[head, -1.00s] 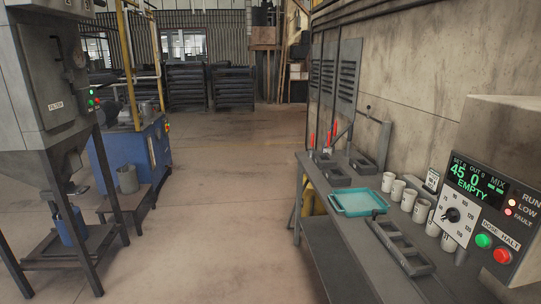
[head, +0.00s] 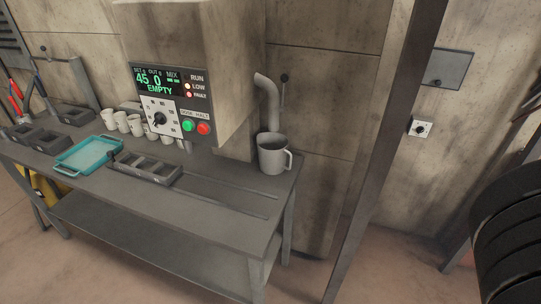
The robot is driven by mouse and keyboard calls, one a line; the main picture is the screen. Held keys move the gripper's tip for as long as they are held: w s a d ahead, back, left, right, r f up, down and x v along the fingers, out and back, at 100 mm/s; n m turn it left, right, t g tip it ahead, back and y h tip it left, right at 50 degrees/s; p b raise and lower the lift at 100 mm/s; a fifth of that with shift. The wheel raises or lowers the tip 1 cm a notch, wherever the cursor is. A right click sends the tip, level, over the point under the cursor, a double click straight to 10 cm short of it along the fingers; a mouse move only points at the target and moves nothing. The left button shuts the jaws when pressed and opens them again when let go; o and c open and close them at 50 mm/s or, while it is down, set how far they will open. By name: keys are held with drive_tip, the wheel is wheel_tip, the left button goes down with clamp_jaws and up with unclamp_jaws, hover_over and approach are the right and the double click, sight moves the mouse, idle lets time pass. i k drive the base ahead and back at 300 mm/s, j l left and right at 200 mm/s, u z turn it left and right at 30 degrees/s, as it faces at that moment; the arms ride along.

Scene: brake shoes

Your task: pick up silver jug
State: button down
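A silver-grey jug (head: 271,156) with a handle on its right side stands upright at the right end of the grey workbench (head: 215,190). It is below a bent grey pipe on the wall side, to the right of the dosing machine. Its rim is open at the top and the inside looks dark. Nothing is touching it that I can see. My gripper is not in view.
The dosing machine (head: 165,100) reads EMPTY. Several white cups (head: 122,121), a teal tray (head: 88,155) and a dark mould (head: 145,168) stand left of the jug. A steel post (head: 385,150) rises right of the bench. The bench front is clear near the jug.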

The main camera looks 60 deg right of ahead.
sight(272, 148)
drive_tip(key=u, duration=9)
drive_tip(key=j+u, duration=0.15)
drive_tip(key=u, duration=0.25)
drive_tip(key=i+j+u, duration=0.15)
drive_tip(key=u, duration=0.25)
drive_tip(key=j+u, duration=0.15)
drive_tip(key=u, duration=0.25)
drive_tip(key=i+j+u, duration=0.1)
drive_tip(key=u, duration=0.3)
drive_tip(key=i+l, duration=0.05)
